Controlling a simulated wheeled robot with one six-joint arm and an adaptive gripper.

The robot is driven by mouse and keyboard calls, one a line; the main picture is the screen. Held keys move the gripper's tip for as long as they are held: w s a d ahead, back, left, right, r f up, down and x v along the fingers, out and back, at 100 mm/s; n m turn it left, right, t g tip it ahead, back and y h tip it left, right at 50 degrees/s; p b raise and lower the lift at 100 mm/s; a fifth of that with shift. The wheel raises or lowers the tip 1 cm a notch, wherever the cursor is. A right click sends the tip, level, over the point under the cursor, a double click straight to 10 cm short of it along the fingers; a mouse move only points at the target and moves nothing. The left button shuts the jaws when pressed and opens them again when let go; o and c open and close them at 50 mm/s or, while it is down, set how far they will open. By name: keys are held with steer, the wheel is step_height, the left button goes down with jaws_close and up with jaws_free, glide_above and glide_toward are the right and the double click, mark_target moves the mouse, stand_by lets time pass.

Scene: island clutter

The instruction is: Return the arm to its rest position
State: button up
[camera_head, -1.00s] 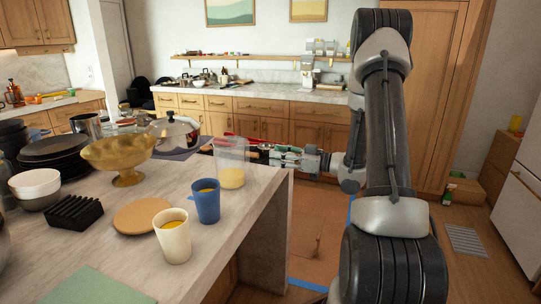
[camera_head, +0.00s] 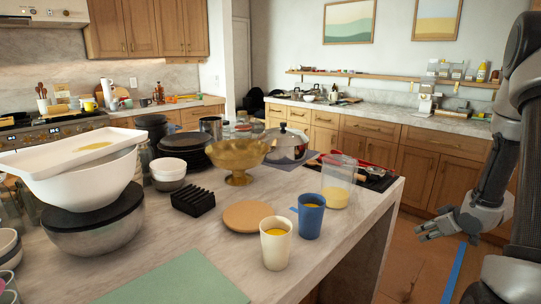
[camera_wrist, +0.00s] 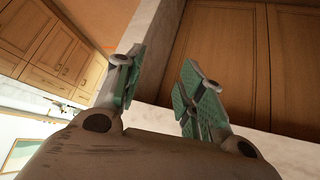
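My arm (camera_head: 498,165) stands at the right edge of the head view, bent down at the elbow. My gripper (camera_head: 424,231) hangs beyond the right end of the island, over the brown floor and apart from the counter. In the wrist view my gripper (camera_wrist: 160,82) shows two green-padded fingers spread apart, with nothing between them. Wooden cabinet doors (camera_wrist: 222,50) fill the background there.
The marble island (camera_head: 345,235) holds a clear pitcher (camera_head: 338,180), a blue cup (camera_head: 309,217), a cream cup (camera_head: 276,245), a gold bowl (camera_head: 237,155) and stacked dishes. A tray (camera_head: 378,183) lies near its right end.

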steer(key=s+d+r+m+g+h, duration=0.1)
steer(key=s+r+m+g+h, duration=0.15)
steer(key=s+r, duration=0.45)
steer(key=s+d+r+m+g+h, duration=0.1)
steer(key=s+r+m+g+h, duration=0.2)
steer(key=s, duration=0.7)
steer(key=s+a+r+t+y, duration=0.1)
steer(key=s+a+r, duration=0.4)
steer(key=a+r, duration=0.3)
steer(key=s+a+r+t+y, duration=0.1)
steer(key=s+a+r+y, duration=0.1)
steer(key=s+a+r, duration=0.3)
steer(key=a+r+n, duration=0.1)
steer(key=a+r, duration=0.2)
steer(key=a, duration=0.1)
steer(key=shift+s+a+r, duration=0.15)
steer(key=shift+a+r, duration=0.05)
steer(key=shift+r, duration=0.15)
